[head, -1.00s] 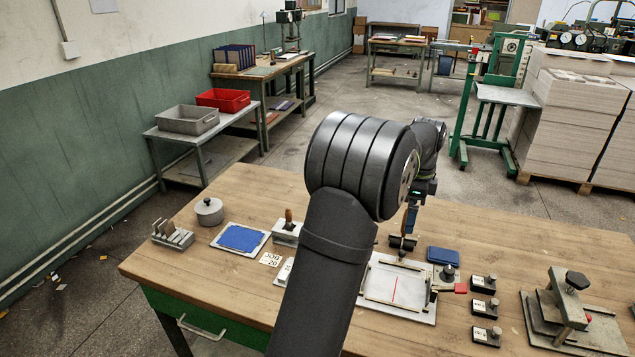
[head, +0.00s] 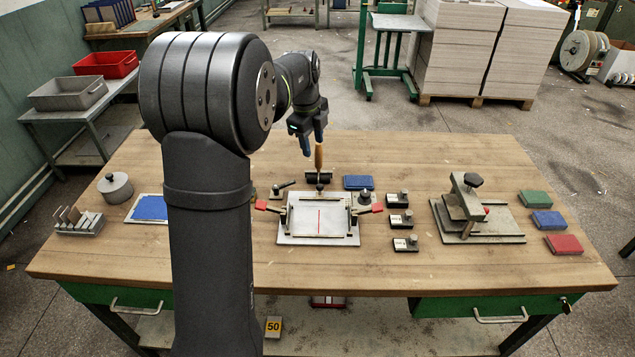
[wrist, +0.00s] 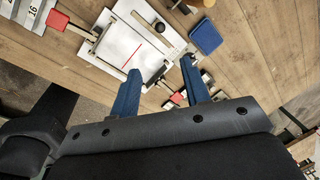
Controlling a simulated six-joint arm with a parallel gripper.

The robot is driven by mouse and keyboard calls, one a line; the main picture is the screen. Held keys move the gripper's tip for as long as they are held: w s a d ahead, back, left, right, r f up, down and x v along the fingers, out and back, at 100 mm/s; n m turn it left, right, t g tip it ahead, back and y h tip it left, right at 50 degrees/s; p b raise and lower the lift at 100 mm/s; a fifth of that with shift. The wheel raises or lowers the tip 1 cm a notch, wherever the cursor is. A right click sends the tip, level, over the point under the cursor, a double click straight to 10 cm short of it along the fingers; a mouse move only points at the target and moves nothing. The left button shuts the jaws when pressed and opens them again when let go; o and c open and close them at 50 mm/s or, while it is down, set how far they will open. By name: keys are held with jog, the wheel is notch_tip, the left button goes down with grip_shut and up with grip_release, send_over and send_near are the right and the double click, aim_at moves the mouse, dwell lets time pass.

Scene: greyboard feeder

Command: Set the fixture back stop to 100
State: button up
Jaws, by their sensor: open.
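The fixture (head: 290,238) is a pale plate on the bench, holding a white sheet with a red line. It shows in the wrist view (wrist: 92,48) too. A bar with a black knob (head: 319,187) crosses its back edge and looks like the back stop; the knob also shows in the wrist view (wrist: 160,27). No scale reading is legible. Red-ended clamps stand at the fixture's left (head: 261,205) and right (head: 377,208). My gripper (head: 313,146) is open, its blue fingers (wrist: 158,92) apart and empty, above the bench behind the fixture.
A wooden-handled roller (head: 319,176) stands behind the fixture, close below my fingers. A blue block (head: 358,182) lies behind right. Three black labelled blocks (head: 398,221) stand at the right, then a press (head: 465,208). My arm hides part of the bench's left.

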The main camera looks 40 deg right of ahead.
aim_at(319, 185)
jog(key=d+f, duration=0.1)
jog(key=f, duration=0.4)
jog(key=d+f, duration=0.1)
jog(key=f, duration=0.5)
jog(key=d+f, duration=0.1)
jog(key=f, duration=0.5)
jog(key=shift+w+d, duration=0.1)
jog(key=shift+w, duration=0.25)
